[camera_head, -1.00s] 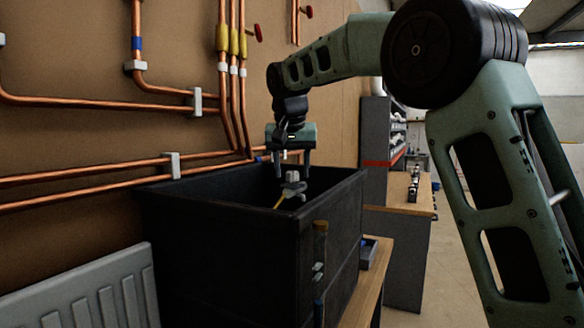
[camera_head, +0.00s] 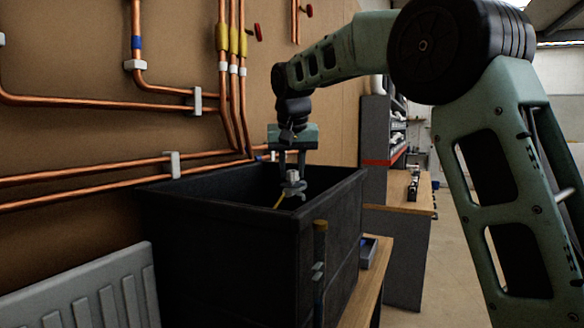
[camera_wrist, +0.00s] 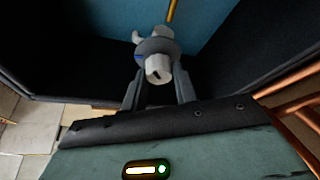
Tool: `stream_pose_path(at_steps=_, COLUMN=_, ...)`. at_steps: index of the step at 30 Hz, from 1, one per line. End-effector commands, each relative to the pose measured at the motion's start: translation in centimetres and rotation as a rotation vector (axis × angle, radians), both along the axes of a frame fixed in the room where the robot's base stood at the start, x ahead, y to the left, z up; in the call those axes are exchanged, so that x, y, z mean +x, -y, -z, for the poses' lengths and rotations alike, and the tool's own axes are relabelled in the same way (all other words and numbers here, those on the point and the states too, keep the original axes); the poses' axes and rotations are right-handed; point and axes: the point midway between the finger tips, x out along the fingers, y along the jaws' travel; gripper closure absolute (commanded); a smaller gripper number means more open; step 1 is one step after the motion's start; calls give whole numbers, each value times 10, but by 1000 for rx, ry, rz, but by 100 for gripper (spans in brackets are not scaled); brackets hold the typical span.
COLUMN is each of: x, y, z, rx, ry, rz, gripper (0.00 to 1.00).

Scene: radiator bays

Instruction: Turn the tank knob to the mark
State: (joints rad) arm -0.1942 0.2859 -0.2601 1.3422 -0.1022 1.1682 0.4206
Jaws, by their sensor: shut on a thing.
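The tank knob (camera_head: 293,176) is a pale grey knob inside the black tank (camera_head: 215,235), near its far right side. In the wrist view the knob (camera_wrist: 158,69) shows a dark slot on its face, above a round grey collar (camera_wrist: 152,48) with a small blue line at its left. My gripper (camera_head: 292,178) points down into the tank. Its two fingers are closed on the knob, one on each side, as the wrist view also shows (camera_wrist: 158,88). I cannot make out the mark for certain.
Copper pipes (camera_head: 90,172) run along the wall behind the tank. A white radiator (camera_head: 85,295) stands at the lower left. A wooden bench (camera_head: 405,195) and shelves (camera_head: 385,125) stand to the right. A yellow rod (camera_wrist: 172,12) lies beyond the knob.

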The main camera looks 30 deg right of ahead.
Motion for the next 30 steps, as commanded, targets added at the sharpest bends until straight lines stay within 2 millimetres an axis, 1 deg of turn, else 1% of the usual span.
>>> stream_pose_path(at_steps=5, x=-1, y=2, z=-2, rx=0, ry=1, rz=-132, gripper=94)
stream_pose_path(at_steps=21, x=-1, y=4, z=-2, rx=1, ry=2, rz=-636, gripper=94)
stream_pose_path(at_steps=30, x=0, y=5, z=-1, rx=0, ry=2, rz=-861, gripper=94)
